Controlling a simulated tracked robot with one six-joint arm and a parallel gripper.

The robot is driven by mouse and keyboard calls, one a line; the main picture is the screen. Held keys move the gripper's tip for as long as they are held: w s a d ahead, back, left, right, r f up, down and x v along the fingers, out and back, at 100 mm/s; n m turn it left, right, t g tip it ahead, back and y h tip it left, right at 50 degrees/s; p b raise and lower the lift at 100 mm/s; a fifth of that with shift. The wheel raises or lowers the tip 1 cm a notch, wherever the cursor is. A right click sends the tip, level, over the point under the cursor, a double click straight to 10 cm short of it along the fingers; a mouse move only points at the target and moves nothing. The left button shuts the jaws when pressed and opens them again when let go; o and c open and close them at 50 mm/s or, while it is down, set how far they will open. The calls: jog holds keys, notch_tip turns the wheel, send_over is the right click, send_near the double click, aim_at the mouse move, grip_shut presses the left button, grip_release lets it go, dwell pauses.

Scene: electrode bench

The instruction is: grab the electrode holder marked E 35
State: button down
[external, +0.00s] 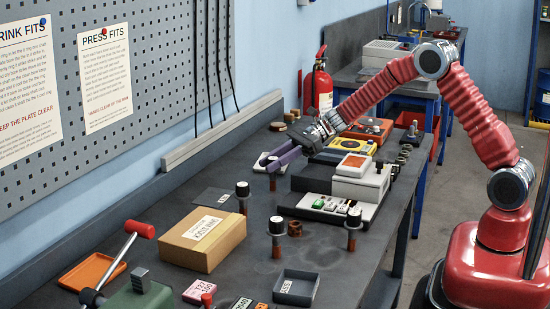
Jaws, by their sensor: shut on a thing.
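My gripper (275,161), with purple fingers, is at the back middle of the bench in the external view. It is shut on an upright post, which looks like an electrode holder (272,182); its brown lower stem shows below the fingers. Its top is mostly hidden by the fingers, and no mark can be read on it.
A cardboard box (203,240) lies left of the front holder. A grey tray (296,288) is at the front. A pale device with buttons (362,183) and a yellow meter (352,146) stand right of my gripper. A fire extinguisher (322,85) is behind.

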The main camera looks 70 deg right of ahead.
jog(key=shift+s+f, duration=0.1)
jog(key=shift+f, duration=0.05)
notch_tip(320, 180, up, 10)
jog(key=shift+r, duration=0.1)
dwell(0.5)
